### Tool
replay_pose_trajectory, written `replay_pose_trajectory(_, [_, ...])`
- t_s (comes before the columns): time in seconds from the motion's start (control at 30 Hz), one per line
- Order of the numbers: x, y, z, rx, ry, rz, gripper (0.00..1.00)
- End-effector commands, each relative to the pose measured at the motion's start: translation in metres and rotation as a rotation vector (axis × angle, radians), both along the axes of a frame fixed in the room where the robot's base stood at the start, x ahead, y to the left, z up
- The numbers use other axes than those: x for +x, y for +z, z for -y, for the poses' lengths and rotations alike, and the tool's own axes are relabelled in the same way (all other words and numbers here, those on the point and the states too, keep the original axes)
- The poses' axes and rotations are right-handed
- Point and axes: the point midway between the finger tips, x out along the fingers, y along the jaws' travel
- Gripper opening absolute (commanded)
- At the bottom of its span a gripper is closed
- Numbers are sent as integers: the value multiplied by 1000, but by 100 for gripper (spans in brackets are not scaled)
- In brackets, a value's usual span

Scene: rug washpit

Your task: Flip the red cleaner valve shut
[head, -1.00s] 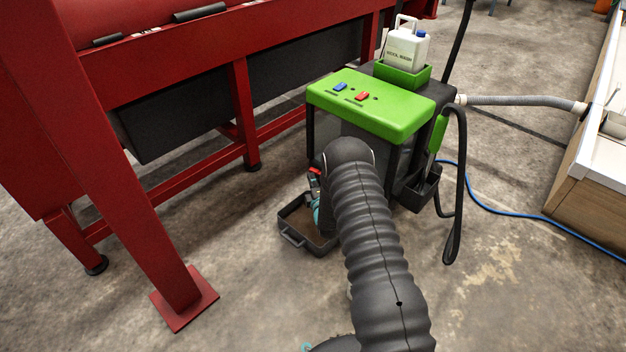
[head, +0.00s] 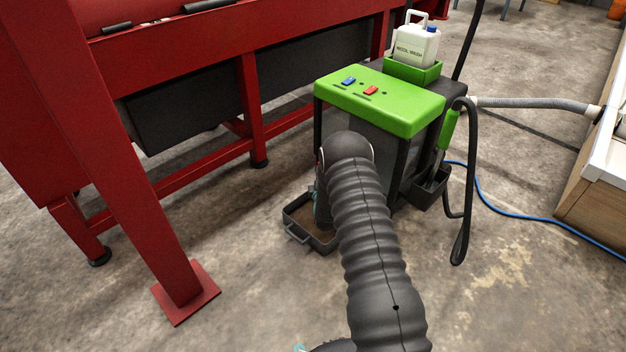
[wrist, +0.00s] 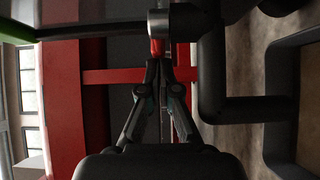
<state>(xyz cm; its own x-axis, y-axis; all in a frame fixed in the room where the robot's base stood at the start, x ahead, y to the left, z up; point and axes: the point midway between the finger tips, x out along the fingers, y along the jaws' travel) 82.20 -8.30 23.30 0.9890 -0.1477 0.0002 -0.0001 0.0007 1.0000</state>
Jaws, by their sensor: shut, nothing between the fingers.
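In the wrist view, a short red lever (wrist: 157,48) juts from a round metal valve body (wrist: 159,22) on a dark pipe at the top of the picture. My gripper (wrist: 160,66) is shut and empty, its fingertips right at the end of the red lever. I cannot tell whether they touch it. In the head view, my own arm hides the valve and most of my gripper, low at the front of the green-topped cleaner machine (head: 382,100).
A dark tray (head: 297,233) lies on the floor beside the machine. A red steel frame (head: 178,255) stands on the left. A white jug (head: 416,45) sits on top of the machine. A black hose (head: 463,225) and blue hose (head: 487,206) are on the right.

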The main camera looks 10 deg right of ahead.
Motion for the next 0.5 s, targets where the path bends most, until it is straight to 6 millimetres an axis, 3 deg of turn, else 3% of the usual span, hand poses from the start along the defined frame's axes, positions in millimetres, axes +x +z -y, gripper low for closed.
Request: replay_pose_trajectory(0.5, [-1,0,-10,1,4,0,0])
